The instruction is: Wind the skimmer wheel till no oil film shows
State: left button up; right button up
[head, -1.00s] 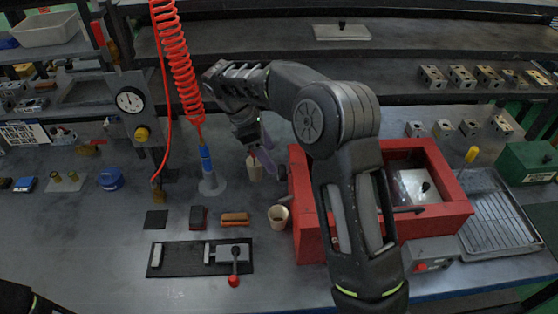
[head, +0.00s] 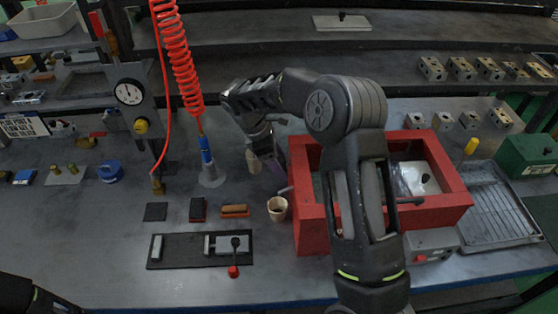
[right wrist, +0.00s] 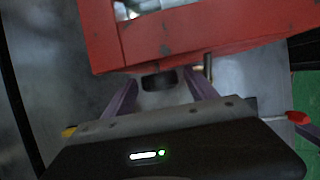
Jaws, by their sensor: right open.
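The red tank (head: 312,225) stands on the bench at right of centre; it also shows in the right wrist view (right wrist: 190,42). A dark round wheel or knob (right wrist: 158,81) with a metal pin beside it sits at the tank's near wall in the right wrist view. My right gripper (head: 272,168) is at the tank's left side, its purple fingers open. In the right wrist view its fingers (right wrist: 160,92) lie on either side of the dark wheel, apart from it as far as I can tell. My arm hides much of the tank's inside, so I cannot make out an oil film.
A red coiled hose (head: 178,60) hangs to the left.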

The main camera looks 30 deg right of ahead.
jog(key=shift+c, duration=0.4)
jog(key=c, duration=1.3)
jog(key=shift+o, duration=0.2)
jog(key=shift+f+t+b, duration=0.2)
jog(key=shift+t+b, duration=0.1)
jog(key=shift+b, duration=0.5)
jog(key=t+h+b, duration=0.1)
jog(key=b, duration=0.3)
jog(key=t+h+b, duration=0.1)
jog(key=t+b, duration=0.1)
jog(key=b, duration=0.3)
jog(key=m+t+h+b, duration=0.1)
jog(key=t+b, duration=0.1)
jog(key=b, duration=0.3)
jog(key=shift+s+a+f, duration=0.15)
jog(key=shift+s+f, duration=0.05)
jog(key=shift+s, duration=0.05)
jog(key=shift+b, duration=0.5)
jog(key=shift+r, duration=0.3)
